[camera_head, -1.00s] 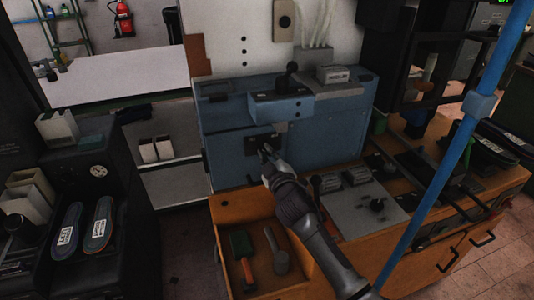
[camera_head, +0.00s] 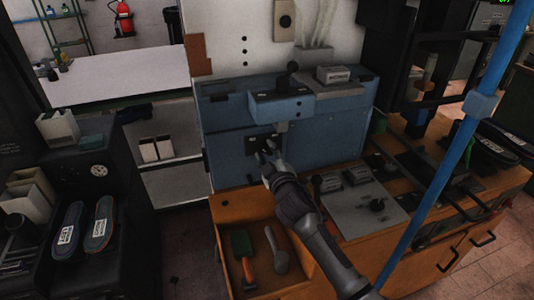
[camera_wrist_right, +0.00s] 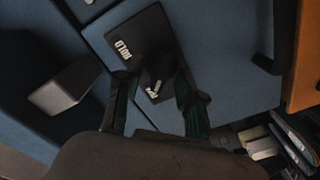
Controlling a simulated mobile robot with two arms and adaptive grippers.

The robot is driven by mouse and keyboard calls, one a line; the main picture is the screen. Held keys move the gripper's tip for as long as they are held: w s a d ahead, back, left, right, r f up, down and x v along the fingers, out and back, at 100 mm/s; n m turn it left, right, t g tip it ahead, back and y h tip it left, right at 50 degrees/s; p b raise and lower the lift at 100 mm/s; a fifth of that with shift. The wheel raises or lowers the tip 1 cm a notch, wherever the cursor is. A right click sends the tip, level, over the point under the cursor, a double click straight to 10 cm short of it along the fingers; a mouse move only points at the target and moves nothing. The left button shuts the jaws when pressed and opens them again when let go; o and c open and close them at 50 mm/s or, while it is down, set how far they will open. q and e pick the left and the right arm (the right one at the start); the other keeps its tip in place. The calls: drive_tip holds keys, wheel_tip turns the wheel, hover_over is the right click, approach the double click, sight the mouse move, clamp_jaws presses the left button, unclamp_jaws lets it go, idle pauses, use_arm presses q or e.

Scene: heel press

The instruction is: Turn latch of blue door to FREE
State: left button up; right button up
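The blue door (camera_head: 225,152) is the front panel of the blue press cabinet and looks closed. Its latch has a black plate (camera_head: 251,146) with a dark knob, largely hidden by my gripper in the head view. In the right wrist view the latch plate (camera_wrist_right: 126,33) carries two white labels; one looks like HOLD, the other is partly covered. The knob (camera_wrist_right: 160,66) stands between the fingertips of my right gripper (camera_wrist_right: 157,85). The fingers are apart, one on each side of it, with a gap visible on the left. My left gripper is not in view.
An open orange drawer (camera_head: 222,225) holding tools lies below my right arm. A wooden bench with a grey control panel (camera_head: 365,205) is at the right. A blue post (camera_head: 440,190) stands in front of it. A grey block (camera_wrist_right: 58,90) juts out near the latch.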

drive_tip(key=v, duration=1.2)
idle(0.5)
